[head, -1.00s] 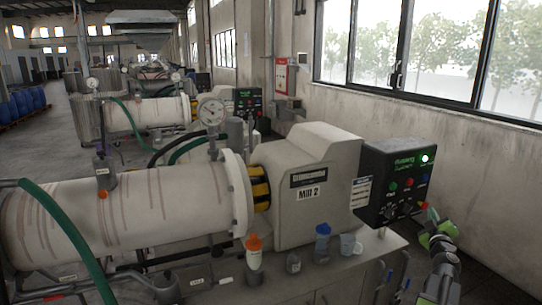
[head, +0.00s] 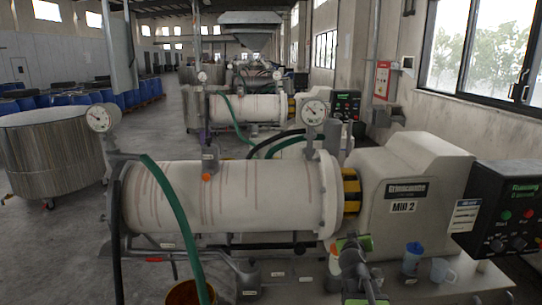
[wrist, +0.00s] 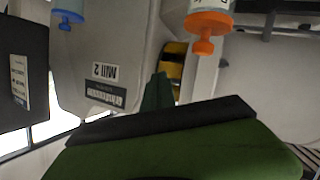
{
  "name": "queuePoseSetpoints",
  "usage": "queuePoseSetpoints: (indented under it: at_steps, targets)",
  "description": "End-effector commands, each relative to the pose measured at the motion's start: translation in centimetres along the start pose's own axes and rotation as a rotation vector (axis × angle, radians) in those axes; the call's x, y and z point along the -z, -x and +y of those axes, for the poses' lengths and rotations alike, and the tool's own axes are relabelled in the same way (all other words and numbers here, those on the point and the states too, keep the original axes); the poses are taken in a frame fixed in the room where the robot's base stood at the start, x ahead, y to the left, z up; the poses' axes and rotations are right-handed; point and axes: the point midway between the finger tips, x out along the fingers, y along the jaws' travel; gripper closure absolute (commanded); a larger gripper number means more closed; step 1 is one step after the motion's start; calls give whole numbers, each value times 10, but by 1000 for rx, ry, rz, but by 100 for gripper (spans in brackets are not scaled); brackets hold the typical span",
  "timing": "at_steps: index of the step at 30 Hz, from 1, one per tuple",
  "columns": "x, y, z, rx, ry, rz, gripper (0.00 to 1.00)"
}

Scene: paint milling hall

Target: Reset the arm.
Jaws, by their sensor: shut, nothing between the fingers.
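My gripper (head: 352,243) is green and grey and shows in the head view at the lower middle, in front of the base of Mill 2 (head: 420,190). It is shut and empty. It partly overlaps a bottle with an orange cap (head: 335,262) in the picture. In the wrist view, the green and black parts of my gripper (wrist: 158,95) fill the lower middle. That view shows the Mill 2 housing (wrist: 105,50) upside down, with the orange cap (wrist: 207,25) near the top. The black control box (head: 510,205), marked "Running", stands at the right.
A blue-capped bottle (head: 411,260) and a pale cup (head: 442,271) stand on the mill's bench. A green hose (head: 178,215) hangs before the white cylinder (head: 230,197). A bucket (head: 184,293) is at the bottom left. Open floor lies left, beside a steel vat (head: 50,155).

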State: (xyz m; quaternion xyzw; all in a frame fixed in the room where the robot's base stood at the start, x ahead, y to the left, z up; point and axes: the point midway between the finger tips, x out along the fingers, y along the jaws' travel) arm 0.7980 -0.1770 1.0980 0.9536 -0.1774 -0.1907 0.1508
Motion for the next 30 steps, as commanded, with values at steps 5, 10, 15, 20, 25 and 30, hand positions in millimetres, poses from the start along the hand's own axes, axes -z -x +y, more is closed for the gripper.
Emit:
queuePoseSetpoints:
  at_steps: [5,10,15,20,25,30]
  targets:
    - [-86,67,-115,177,-61,-445,100]
    - [-168,153,-152,359,-52,-896,100]
    - [-195,209,-160,486,11,-1129,100]
    - [-199,215,-155,501,46,-1156,100]
    - [-199,215,-155,500,45,-1156,100]
    - [-199,215,-155,500,45,-1156,100]
